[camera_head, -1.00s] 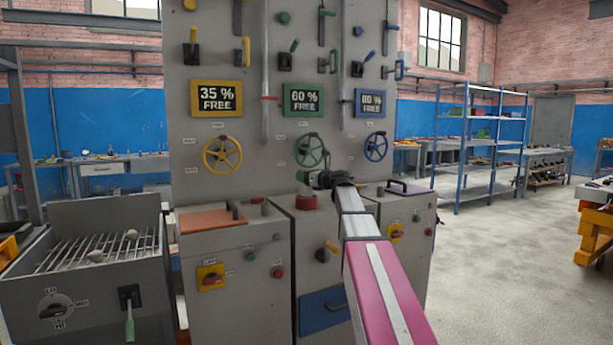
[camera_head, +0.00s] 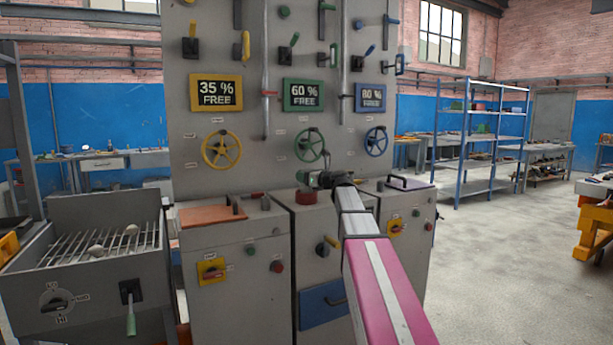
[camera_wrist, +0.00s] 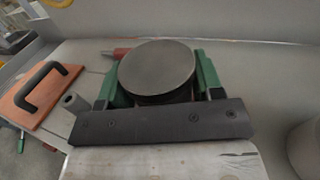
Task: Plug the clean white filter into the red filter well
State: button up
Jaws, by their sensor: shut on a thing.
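My gripper (camera_wrist: 152,82) has green fingers. In the wrist view they are shut on a dark round piece with a flat grey top (camera_wrist: 157,68). No white shows on it, so I cannot tell whether it is the white filter. In the head view my gripper (camera_head: 322,180) is small, over the middle console close to the panel. A short red cylinder (camera_head: 305,197), perhaps the red filter well, stands on the console just below and left of it. Its opening and the held piece's underside are hidden.
An orange-brown plate with a black handle (camera_head: 207,215) lies on the left console; it shows left in the wrist view (camera_wrist: 32,98). A grey post (camera_wrist: 75,102) and a red bar (camera_wrist: 122,53) are near my fingers. The upright panel (camera_head: 265,165) stands behind.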

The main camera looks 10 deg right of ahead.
jog(key=shift+f, duration=0.75)
jog(key=o, duration=1.1)
jog(key=v, duration=1.1)
